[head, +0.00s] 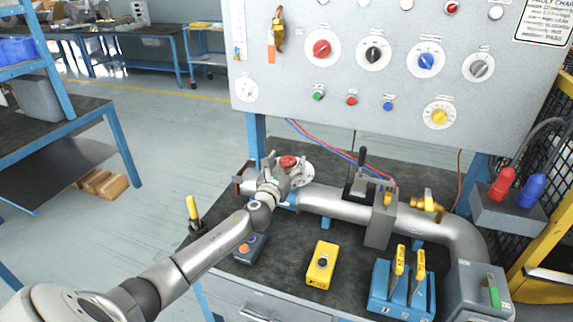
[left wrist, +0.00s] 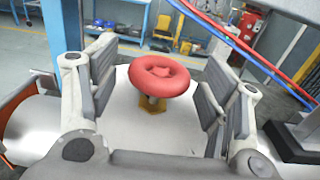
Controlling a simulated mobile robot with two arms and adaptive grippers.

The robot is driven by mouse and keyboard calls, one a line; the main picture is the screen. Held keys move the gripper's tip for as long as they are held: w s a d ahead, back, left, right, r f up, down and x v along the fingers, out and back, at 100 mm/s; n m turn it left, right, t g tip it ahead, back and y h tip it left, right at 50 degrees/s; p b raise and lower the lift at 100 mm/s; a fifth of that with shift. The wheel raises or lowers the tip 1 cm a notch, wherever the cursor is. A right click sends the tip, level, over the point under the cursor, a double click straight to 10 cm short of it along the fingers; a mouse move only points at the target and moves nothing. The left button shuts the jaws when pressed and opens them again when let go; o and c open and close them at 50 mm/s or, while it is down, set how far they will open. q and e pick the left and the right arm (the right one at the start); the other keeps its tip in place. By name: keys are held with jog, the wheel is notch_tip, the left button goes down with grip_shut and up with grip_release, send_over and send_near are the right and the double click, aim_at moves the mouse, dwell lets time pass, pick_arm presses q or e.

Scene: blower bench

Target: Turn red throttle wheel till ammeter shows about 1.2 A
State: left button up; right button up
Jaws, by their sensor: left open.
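The red throttle wheel (head: 287,161) sits on a round pale flange at the left end of the grey pipe (head: 335,206). It also shows in the left wrist view (left wrist: 163,76), on a brass stem. My left gripper (head: 282,173) is open at the wheel. In the left wrist view its fingers stand to the left and right of the wheel, with visible gaps on both sides. No ammeter dial can be made out in these frames. My right gripper is not in view.
The grey panel (head: 300,85) with coloured knobs stands behind the pipe. A yellow box (head: 321,265) and a blue holder with yellow-handled tools (head: 402,290) are on the bench front. A black lever (head: 361,165) and red and blue hoses are right of the wheel.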

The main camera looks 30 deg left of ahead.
pick_arm(q)
jog(key=shift+c, duration=0.3)
jog(key=c, duration=1)
jog(key=shift+n+y, duration=0.3)
jog(key=shift+y, duration=0.2)
jog(key=shift+d+n+g+y+p, duration=0.15)
jog(key=shift+n+g+y+p, duration=0.3)
jog(key=shift+y, duration=0.25)
jog(key=shift+w+d+n+g+y, duration=0.1)
jog(key=shift+n+g+y, duration=0.45)
jog(key=shift+n+y, duration=0.45)
jog(key=n+g+y, duration=0.2)
jog(key=y, duration=0.1)
jog(key=shift+w+d, duration=0.1)
jog(key=shift+w+n+g+y+b, duration=0.1)
jog(key=shift+n+g+y+b, duration=1.2)
jog(key=shift+n+g+y, duration=0.7)
jog(key=shift+g, duration=0.3)
